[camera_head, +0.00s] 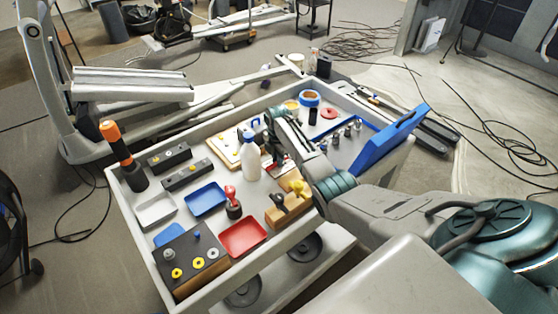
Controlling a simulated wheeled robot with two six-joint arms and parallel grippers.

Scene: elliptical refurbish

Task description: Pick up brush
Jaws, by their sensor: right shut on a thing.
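My right arm reaches in from the right over the workbench cart (133,222). My right gripper (275,160) is above the middle of the cart top, just right of a white bottle (250,160). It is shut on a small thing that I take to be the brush. The brush is mostly hidden by the gripper and is too small to make out clearly. A red patch shows close by the fingers. My left gripper is not in view.
Red (243,237) and blue (206,199) trays, a wooden block (288,209) and an orange-topped tool (115,141) crowd the near and left parts. A blue panel (403,126) stands tilted at the right edge. Cables lie on the floor.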

